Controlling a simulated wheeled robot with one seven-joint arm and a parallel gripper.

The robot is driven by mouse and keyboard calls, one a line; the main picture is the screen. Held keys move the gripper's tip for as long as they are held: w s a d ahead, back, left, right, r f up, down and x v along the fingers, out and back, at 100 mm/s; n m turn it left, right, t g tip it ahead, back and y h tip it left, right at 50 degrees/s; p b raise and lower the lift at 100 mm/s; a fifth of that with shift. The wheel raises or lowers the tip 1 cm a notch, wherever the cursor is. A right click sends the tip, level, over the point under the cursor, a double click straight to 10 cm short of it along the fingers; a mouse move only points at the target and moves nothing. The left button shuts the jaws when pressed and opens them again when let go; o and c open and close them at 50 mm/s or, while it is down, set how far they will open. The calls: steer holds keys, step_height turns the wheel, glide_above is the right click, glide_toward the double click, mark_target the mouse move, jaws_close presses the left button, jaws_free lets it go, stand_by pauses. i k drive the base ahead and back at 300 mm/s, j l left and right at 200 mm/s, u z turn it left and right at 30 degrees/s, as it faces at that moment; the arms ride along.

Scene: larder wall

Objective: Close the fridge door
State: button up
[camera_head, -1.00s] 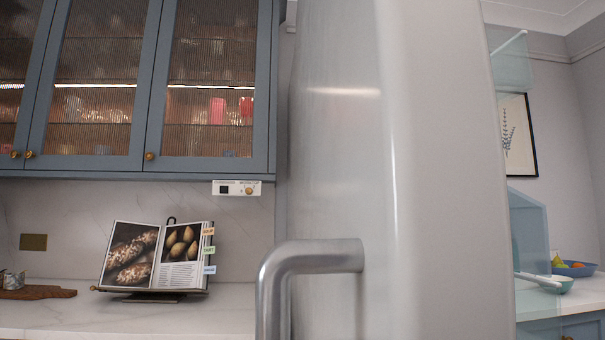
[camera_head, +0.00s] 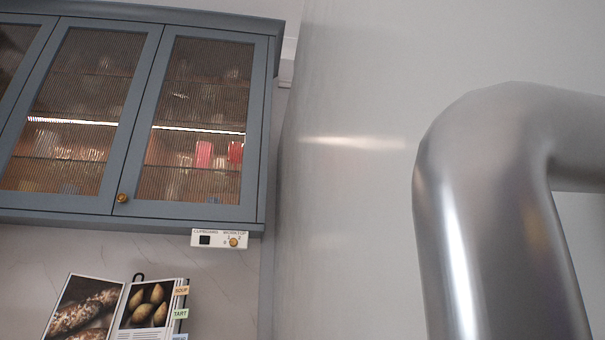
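The fridge door (camera_head: 345,215) is a smooth pale grey panel that fills the middle and right of the head view, very close to the camera. Its thick metal bar handle (camera_head: 490,220) stands out from the panel at the right, bending from a short horizontal stub down into a vertical bar. The lower end of the handle and the door's right edge are outside the picture. How far the door stands open cannot be told from this frame. My gripper is not in view, and nothing is seen touching the handle.
Blue-grey wall cupboards (camera_head: 190,28) with ribbed glass doors hang at the left. A small white switch panel (camera_head: 218,239) sits under them. An open cookbook (camera_head: 125,308) stands below, cut off by the bottom edge. The counter is out of view.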

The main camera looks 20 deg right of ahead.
mark_target(448, 156)
steer(key=k+u, duration=0.15)
steer(key=k, duration=0.2)
steer(key=j+u, duration=0.15)
steer(key=u, duration=0.2)
steer(key=i+j+u, duration=0.1)
steer(key=u, duration=0.25)
steer(key=i+j+u, duration=0.1)
steer(key=i+u, duration=0.25)
steer(key=i, duration=0.2)
